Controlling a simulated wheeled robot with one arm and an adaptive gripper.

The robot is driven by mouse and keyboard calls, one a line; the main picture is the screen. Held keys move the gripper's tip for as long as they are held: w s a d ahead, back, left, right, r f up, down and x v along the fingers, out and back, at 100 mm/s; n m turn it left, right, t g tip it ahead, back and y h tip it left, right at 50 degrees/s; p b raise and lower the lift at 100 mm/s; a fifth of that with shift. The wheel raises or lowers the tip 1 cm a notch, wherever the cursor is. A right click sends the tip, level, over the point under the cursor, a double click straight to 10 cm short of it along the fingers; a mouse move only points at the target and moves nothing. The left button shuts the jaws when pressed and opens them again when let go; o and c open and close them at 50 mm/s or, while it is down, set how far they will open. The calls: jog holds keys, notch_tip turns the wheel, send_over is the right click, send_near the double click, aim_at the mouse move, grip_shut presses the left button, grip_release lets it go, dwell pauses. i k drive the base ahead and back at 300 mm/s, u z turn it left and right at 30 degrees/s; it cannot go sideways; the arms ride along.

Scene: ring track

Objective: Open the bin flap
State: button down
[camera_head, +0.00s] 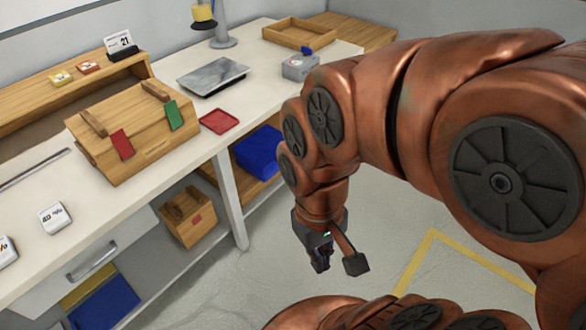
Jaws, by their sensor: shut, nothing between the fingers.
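A wooden box (150,148) with a sloped top stands on the white table. It has two wooden bar handles on its top, and a red tag (121,145) and a green tag (174,115) on its front. Its top looks closed. I cannot tell which of these is the bin with the flap. My gripper (320,262) points down over the floor, right of the table leg and apart from both boxes. It is shut and empty.
The white table (262,88) holds a grey plate (212,77), a red tray (219,121), a wooden tray (298,33) and a grey box (299,67). Blue bins (258,152) and a drawer handle (93,262) are below. Floor around my gripper is clear.

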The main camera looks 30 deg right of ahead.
aim_at(260, 148)
jog(key=u, duration=0.15)
jog(key=i, duration=0.95)
jog(key=z, duration=0.45)
